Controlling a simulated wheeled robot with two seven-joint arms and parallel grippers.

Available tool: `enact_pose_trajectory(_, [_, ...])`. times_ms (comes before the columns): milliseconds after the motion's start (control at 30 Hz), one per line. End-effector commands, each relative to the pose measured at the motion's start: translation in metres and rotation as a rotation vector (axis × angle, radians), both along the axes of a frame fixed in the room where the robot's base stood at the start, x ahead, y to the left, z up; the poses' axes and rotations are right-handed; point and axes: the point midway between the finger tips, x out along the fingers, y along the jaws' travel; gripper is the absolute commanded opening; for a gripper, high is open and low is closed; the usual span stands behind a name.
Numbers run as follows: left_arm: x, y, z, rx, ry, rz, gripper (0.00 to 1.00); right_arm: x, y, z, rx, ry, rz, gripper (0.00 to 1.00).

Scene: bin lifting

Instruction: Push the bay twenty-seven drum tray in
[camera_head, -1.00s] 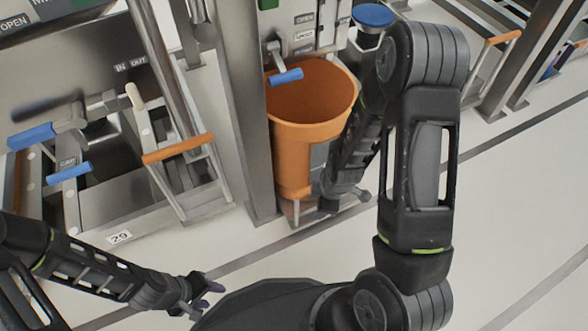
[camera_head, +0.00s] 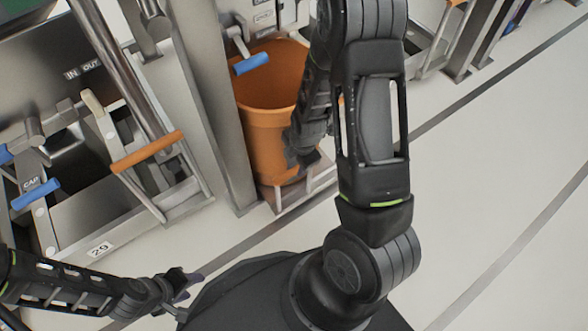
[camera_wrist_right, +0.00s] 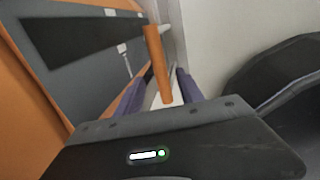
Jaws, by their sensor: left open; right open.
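An orange drum (camera_head: 262,125) stands upright on a low light metal tray (camera_head: 290,195) in the bay at centre. I cannot read this bay's number. My right gripper (camera_head: 303,158) is at the drum's right front, its fingertips mostly hidden by its own body. In the right wrist view my right gripper (camera_wrist_right: 158,92) is open, its purple fingers either side of an orange handle bar (camera_wrist_right: 157,65), not closed on it. The drum's orange side (camera_wrist_right: 22,110) and a dark grey panel fill the left of that view. My left gripper (camera_head: 188,282) is open and empty over the floor.
Left is a bay with plate 29 (camera_head: 99,249), an orange handle (camera_head: 147,151) and a blue lever (camera_head: 36,194). A grey post (camera_head: 215,110) separates the bays. A blue lever (camera_head: 251,64) hangs above the drum. Open pale floor (camera_head: 480,190) lies right.

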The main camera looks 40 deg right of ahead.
Motion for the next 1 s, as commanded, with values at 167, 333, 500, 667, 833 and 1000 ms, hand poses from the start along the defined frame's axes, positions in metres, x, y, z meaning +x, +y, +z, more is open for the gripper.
enact_pose_trajectory(167, [0.003,0.0,-0.019,0.001,-0.007,0.004,0.45,0.005,0.0,-0.033,0.0,0.003,0.0,0.44])
enact_pose_trajectory(333, [0.004,0.0,-0.025,0.002,-0.011,0.006,0.45,0.009,0.0,-0.047,-0.001,0.0,0.0,0.44])
enact_pose_trajectory(500, [0.004,-0.001,-0.024,0.002,-0.011,0.006,0.45,0.01,0.0,-0.048,0.0,0.0,0.0,0.44])
enact_pose_trajectory(667, [0.004,-0.001,-0.024,0.002,-0.012,0.005,0.45,0.009,0.0,-0.047,0.0,0.0,0.0,0.43])
enact_pose_trajectory(833, [0.004,-0.001,-0.024,0.002,-0.012,0.005,0.45,0.009,0.0,-0.047,0.0,0.0,0.0,0.29])
enact_pose_trajectory(1000, [0.004,-0.001,-0.024,0.002,-0.012,0.005,0.45,0.009,0.0,-0.047,0.0,0.0,0.0,0.15])
